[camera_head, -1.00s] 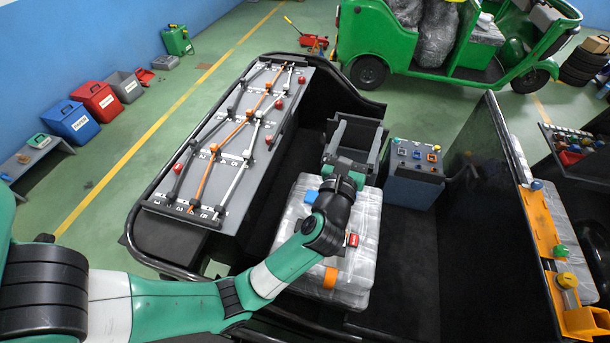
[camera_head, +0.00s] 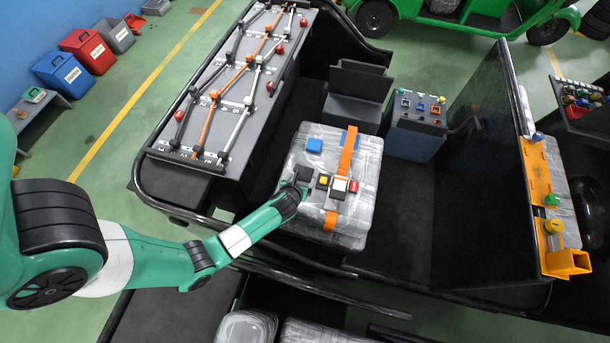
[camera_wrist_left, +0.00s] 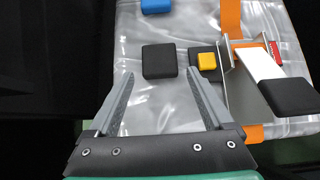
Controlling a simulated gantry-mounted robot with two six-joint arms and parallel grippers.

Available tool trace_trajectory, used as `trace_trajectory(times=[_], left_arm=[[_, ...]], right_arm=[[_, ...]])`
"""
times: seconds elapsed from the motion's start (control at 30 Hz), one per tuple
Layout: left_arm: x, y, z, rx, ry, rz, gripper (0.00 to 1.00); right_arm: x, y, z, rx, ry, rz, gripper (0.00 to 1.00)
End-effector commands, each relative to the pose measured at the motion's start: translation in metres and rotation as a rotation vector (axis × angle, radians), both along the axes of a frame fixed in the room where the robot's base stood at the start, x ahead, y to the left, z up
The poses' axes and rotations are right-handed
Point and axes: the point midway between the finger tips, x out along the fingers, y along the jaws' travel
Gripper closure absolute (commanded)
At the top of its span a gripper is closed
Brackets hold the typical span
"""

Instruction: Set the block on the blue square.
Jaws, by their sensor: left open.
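A black block with rounded corners (camera_head: 304,173) lies on top of a plastic-wrapped case (camera_head: 366,205). It also shows in the left wrist view (camera_wrist_left: 158,61). A flat blue square (camera_head: 314,145) lies on the same case, behind the block; the left wrist view cuts it off at the top (camera_wrist_left: 156,5). My left gripper (camera_head: 298,184) is open at the near-left side of the case, its fingers pointing at the black block. In the left wrist view, the fingertips (camera_wrist_left: 160,76) lie either side of the block's near edge, with nothing held. My right gripper is not in view.
Right of the block are a yellow square on a dark base (camera_wrist_left: 206,61) and a grey bracket with a white, black-ended lever (camera_wrist_left: 262,70). An orange strap (camera_head: 348,150) crosses the case. A grey-blue switch box (camera_head: 415,135) and a pole-covered panel (camera_head: 230,80) stand nearby.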

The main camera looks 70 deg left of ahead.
Motion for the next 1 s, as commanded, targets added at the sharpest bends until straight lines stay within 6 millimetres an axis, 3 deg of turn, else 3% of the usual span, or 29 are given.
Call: trace_trajectory(times=[0.17, 0.43, 0.7, 1.0], left_arm=[[0.003, 0.004, -0.004, 0.0, -0.001, -0.001, 0.15], [0.024, 0.03, -0.032, 0.001, -0.001, -0.001, 0.15], [0.026, 0.033, -0.032, 0.0, -0.001, -0.002, 0.15], [0.026, 0.033, -0.032, 0.001, -0.001, -0.003, 0.67]], right_arm=[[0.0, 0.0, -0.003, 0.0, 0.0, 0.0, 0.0], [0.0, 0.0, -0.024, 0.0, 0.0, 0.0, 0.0], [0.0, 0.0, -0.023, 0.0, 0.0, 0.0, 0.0], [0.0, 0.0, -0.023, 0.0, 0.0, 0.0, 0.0]])
